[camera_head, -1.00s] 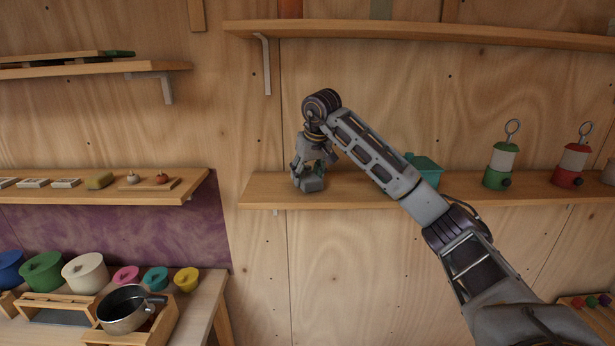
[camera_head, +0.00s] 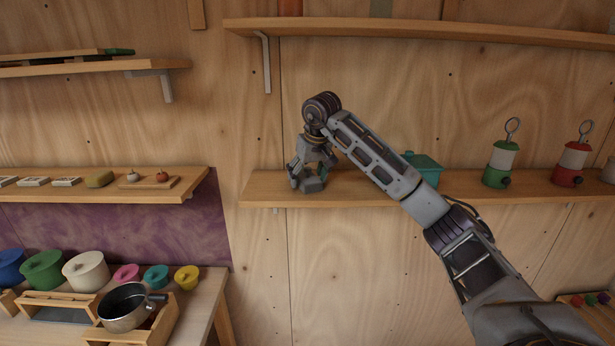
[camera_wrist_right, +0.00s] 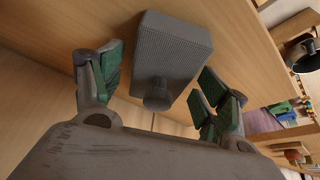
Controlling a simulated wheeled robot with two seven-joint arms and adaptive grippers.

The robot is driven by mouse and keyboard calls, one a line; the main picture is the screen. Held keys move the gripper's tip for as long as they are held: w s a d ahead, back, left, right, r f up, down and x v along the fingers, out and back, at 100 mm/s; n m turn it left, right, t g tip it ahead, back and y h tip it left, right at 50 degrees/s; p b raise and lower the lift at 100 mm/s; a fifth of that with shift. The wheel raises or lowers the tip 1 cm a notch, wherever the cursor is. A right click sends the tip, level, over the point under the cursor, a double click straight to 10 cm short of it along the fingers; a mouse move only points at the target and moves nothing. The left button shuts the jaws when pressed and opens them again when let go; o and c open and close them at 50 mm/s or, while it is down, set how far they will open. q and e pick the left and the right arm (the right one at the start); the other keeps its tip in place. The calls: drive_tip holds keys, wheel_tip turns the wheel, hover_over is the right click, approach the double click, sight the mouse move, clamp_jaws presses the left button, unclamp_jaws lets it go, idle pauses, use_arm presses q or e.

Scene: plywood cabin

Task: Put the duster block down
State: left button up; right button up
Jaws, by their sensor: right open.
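The duster block (camera_wrist_right: 176,46) is a grey block with a ribbed side and a round knob. It rests on the middle wooden shelf (camera_head: 357,190), near its left end. In the head view only a small grey part of the block (camera_head: 312,185) shows below my right gripper (camera_head: 308,176). My right gripper is open, with its green-padded fingers spread on either side of the block. In the right wrist view there are visible gaps between these fingers (camera_wrist_right: 160,88) and the block. My left gripper is not in view.
A teal container (camera_head: 424,168) stands on the same shelf behind my right forearm. A green lantern (camera_head: 501,163) and a red lantern (camera_head: 571,164) stand further right. The upper shelf (camera_head: 420,32) runs above. Pots and a saucepan (camera_head: 124,308) stand at lower left.

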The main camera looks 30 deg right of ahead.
sight(308, 169)
drive_tip(key=shift+r, duration=0.25)
drive_tip(key=shift+b+v, duration=0.75)
drive_tip(key=shift+v, duration=5.15)
drive_tip(key=shift+a, duration=0.1)
